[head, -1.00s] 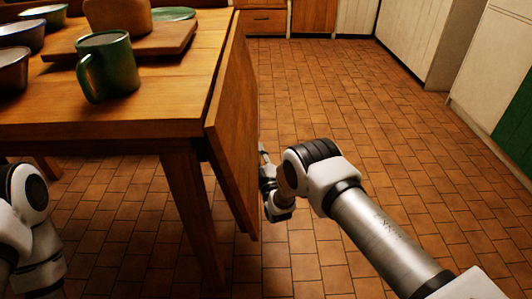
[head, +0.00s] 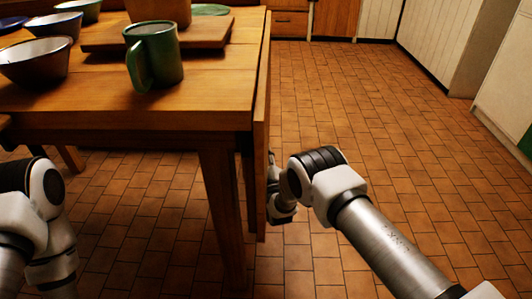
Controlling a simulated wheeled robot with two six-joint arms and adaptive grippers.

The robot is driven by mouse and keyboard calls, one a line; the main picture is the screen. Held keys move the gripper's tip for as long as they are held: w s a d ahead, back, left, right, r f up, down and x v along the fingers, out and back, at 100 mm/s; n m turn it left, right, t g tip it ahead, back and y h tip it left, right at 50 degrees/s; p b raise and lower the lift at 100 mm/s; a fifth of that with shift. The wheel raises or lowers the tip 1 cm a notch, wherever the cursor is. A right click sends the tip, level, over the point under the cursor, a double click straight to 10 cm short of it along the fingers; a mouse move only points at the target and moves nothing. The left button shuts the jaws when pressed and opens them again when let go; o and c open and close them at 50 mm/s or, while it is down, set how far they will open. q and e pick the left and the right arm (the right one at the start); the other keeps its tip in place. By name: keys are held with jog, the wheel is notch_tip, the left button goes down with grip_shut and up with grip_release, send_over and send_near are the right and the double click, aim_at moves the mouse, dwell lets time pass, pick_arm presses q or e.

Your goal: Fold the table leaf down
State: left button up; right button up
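The wooden table (head: 190,104) stands at the left. Its leaf (head: 261,150) hangs down along the table's right side, close to vertical, seen nearly edge-on. My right arm comes in from the lower right, and its wrist is just right of the leaf's lower part. My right gripper is mostly hidden behind the leaf and wrist, so its fingers cannot be made out. My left arm shows at the lower left edge. Its gripper is out of the picture.
On the tabletop are a green mug (head: 155,58), a wooden board (head: 158,33) with a brown block (head: 158,11), a green plate (head: 211,9) and several bowls (head: 36,62). A table leg (head: 222,210) stands below. Tiled floor (head: 370,130) to the right is clear.

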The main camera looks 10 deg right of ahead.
jog(key=shift+f, duration=0.1)
dwell(0.4)
jog(key=v, duration=1.2)
